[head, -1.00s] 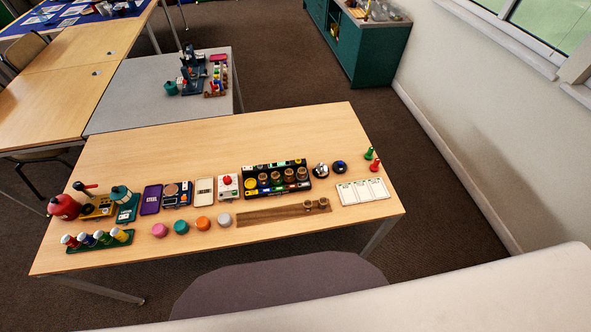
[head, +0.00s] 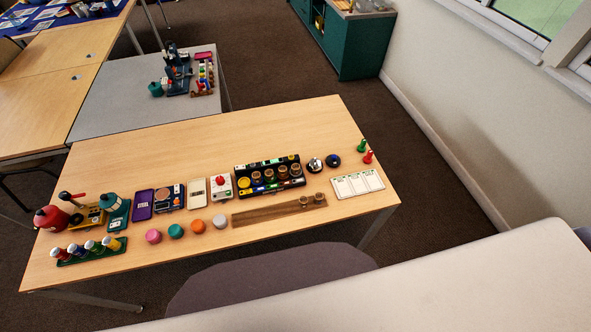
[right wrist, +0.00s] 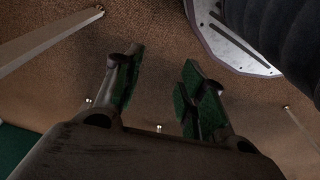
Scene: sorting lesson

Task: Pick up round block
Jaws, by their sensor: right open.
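Several small round blocks stand in a row near the front edge of the wooden table in the head view: a pink block (head: 153,236), a teal block (head: 176,231), an orange block (head: 198,226) and a grey-white block (head: 219,221). Nothing touches them. My right gripper (right wrist: 158,88) is open and empty in the right wrist view, over brown floor, with no block between its green-padded fingers. Neither gripper shows in the head view.
The wooden table (head: 290,125) has bare room along its back. A wooden rail (head: 265,214), a black rack (head: 270,188), a white card (head: 357,184) and a green stand of pegs (head: 92,252) lie around the blocks. A grey chair (head: 270,278) stands at the front edge.

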